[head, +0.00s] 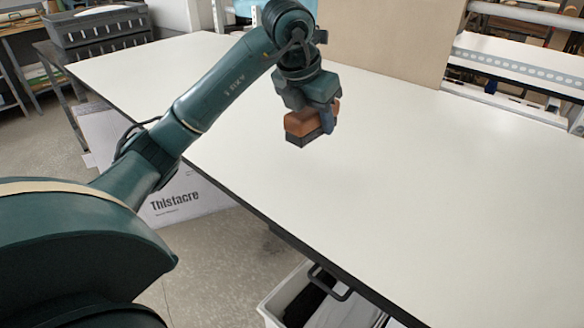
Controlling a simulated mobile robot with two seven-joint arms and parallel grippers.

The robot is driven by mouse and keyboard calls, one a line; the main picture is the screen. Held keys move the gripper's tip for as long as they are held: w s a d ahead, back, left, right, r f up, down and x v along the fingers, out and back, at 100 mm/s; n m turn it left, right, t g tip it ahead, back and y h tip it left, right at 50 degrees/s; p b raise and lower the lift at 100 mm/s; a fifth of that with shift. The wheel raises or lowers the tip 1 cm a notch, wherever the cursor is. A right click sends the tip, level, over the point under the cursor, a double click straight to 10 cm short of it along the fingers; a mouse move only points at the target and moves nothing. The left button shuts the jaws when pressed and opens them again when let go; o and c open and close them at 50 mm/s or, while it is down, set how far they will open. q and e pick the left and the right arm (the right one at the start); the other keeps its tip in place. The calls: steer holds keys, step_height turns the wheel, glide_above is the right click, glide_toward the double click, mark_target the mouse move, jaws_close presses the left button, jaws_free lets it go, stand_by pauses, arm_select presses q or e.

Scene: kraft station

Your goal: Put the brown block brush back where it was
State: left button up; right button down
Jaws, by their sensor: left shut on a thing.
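The brown block brush (300,124) is a small block with a brown top and a dark underside. My left gripper (312,104) is shut on it from above. The brush hangs over the far middle part of the white table (400,190); from this view I cannot tell how high it is above the surface. The gripper's fingers partly hide the brush. My right gripper is not in view.
The tabletop around the brush is clear. A large brown board (390,40) stands upright at the table's back edge. A grey crate (98,27) is at the far left. A white bin (285,300) stands below the front edge, and a Thistacre box (185,195) under the table.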

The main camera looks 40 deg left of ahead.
mark_target(315, 170)
arm_select(q)
steer(key=shift+f, duration=0.3)
step_height(315, 170, down, 9)
steer(key=shift+f, duration=0.15)
steer(key=shift+f, duration=0.2)
steer(key=o, duration=0.9)
steer(key=shift+r, duration=0.1)
